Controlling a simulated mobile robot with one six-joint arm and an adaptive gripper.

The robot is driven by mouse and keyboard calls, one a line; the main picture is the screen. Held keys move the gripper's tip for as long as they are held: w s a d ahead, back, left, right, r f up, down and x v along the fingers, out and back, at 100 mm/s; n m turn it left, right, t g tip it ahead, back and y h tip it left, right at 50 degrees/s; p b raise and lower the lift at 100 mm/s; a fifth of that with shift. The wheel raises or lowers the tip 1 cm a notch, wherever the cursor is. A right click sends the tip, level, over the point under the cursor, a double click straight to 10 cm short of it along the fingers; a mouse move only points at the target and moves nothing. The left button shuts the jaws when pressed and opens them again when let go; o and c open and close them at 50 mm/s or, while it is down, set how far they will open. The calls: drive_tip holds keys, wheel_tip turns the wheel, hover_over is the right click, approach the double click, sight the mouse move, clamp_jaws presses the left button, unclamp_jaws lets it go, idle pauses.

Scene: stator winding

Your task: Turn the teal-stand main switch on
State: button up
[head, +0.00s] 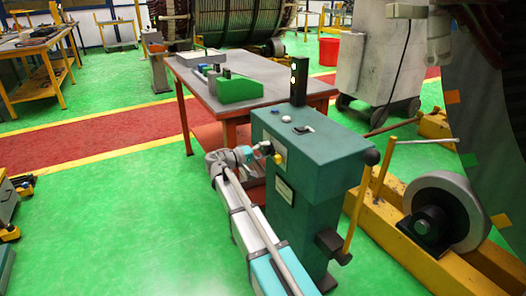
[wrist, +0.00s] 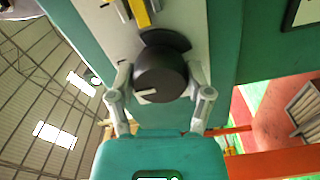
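The teal stand (head: 318,165) stands in the middle of the head view, with a pale panel on its left face. The main switch (wrist: 160,75) is a round black knob with a white mark, in the wrist view. The mark lies toward the knob's lower left. My gripper (wrist: 160,82) has one finger on each side of the knob, and both fingertips appear to touch it. In the head view my gripper (head: 262,150) is at the stand's left face and hides the switch. A yellow part (wrist: 141,12) sits above the knob on the panel.
A grey-topped table (head: 240,112) with a green box (head: 238,90) is behind the stand. A yellow frame with a grey wheel (head: 447,208) is close on the right. A black signal post (head: 299,80) rises behind the stand's top.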

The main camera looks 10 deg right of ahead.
drive_tip(key=o, duration=0.4)
drive_tip(key=shift+s+d, duration=0.1)
drive_tip(key=shift+o, duration=0.3)
drive_tip(key=v, duration=1.2)
